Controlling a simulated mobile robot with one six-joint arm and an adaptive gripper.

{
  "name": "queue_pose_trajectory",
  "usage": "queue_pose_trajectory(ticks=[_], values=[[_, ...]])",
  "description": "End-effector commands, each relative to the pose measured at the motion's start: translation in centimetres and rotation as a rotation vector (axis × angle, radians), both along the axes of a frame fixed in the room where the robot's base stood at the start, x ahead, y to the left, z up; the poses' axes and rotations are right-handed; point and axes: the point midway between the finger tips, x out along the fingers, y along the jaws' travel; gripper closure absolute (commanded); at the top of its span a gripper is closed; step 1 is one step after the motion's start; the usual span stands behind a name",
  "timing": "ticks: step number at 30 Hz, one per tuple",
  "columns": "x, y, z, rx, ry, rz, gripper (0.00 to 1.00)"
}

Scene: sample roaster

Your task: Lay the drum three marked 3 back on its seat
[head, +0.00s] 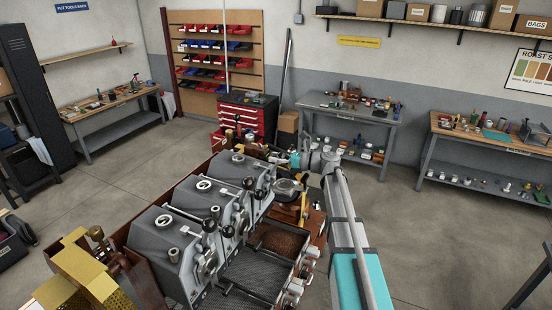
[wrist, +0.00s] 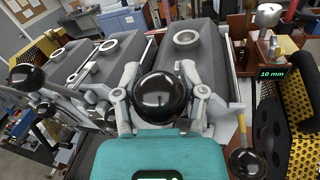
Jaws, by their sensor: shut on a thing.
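The sample roaster has three grey drum housings in a row in the head view; the far one (head: 236,168) is nearest my gripper. No number 3 is readable on any drum. In the wrist view this grey body (wrist: 183,62) fills the upper middle, with a pale ring on top. My gripper (wrist: 163,88) has a grey finger on each side of a glossy black ball knob (wrist: 162,104) and is shut on it. The drum's seat is hidden, and I cannot tell whether the drum touches it. In the head view my fingertips are too small to make out.
The middle housing (head: 213,198) and near housing (head: 165,250) stand to the left. More black knobs (wrist: 27,78) stick out close by. A post with a "10 mm" label (wrist: 271,74) and a yellow perforated guard (wrist: 304,50) stand at right. Trays (head: 280,240) lie in front.

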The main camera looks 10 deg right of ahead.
Motion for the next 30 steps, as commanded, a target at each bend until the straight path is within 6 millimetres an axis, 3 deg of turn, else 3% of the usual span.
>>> queue_pose_trajectory(ticks=[12,23,30], values=[[0.1,-0.2,0.0,0.000,0.000,-0.003,1.00],[1.6,1.6,0.6,0.003,-0.001,-0.005,1.00],[1.6,1.8,0.6,0.004,-0.002,-0.006,1.00]])
